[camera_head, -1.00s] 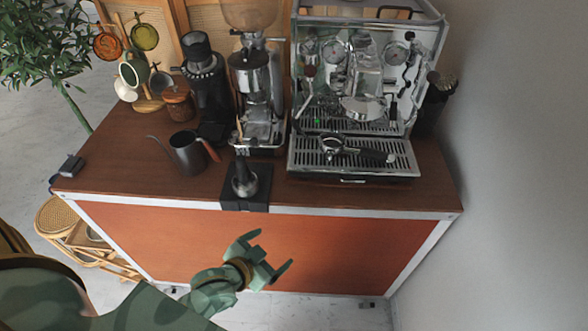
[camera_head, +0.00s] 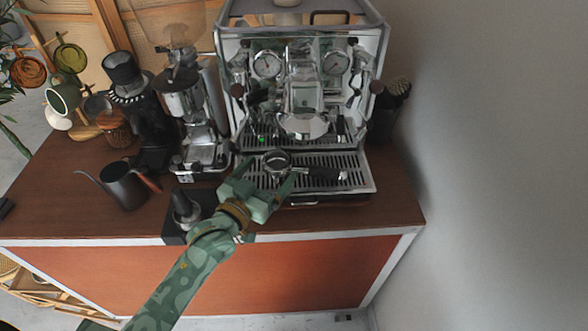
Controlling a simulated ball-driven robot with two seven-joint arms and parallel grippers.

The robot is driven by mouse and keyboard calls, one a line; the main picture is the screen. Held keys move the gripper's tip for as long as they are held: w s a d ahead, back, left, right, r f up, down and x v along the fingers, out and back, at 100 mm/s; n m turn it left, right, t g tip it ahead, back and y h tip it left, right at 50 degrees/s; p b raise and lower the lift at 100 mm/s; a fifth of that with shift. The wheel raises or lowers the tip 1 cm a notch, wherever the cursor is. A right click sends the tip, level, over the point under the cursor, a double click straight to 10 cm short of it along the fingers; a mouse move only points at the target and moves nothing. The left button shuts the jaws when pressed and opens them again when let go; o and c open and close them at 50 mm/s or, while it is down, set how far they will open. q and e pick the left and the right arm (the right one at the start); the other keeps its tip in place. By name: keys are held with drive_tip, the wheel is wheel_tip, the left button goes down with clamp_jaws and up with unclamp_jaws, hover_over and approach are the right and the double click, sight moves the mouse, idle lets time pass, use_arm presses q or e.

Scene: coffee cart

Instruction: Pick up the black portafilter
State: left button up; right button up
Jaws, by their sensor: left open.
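The black portafilter (camera_head: 324,173) lies on the drip tray of the espresso machine. Its round metal basket is toward the left and its black handle points right. My left gripper (camera_head: 268,178) is open at the front left of the drip tray, with its fingers toward the basket. In the picture one finger is left of the basket and the other overlaps the area just below it. I cannot tell whether they touch it. The fingers look empty. My right gripper is not in view.
The espresso machine (camera_head: 302,62) stands behind the portafilter. A tamper on a black stand (camera_head: 185,212) is left of my gripper. A black kettle (camera_head: 122,188) and coffee grinders (camera_head: 190,105) are further left. The counter (camera_head: 385,212) is clear right of the tray.

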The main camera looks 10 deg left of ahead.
sight(284, 152)
use_arm(q)
drive_tip(key=x, duration=0.5)
drive_tip(key=shift+w+b, duration=0.2)
drive_tip(key=shift+b, duration=0.2)
drive_tip(key=shift+s, duration=0.1)
drive_tip(key=shift+c, duration=1.2)
drive_tip(key=shift+r, duration=0.1)
drive_tip(key=c, duration=1.3)
drive_tip(key=shift+o, duration=0.2)
drive_tip(key=shift+r, duration=0.1)
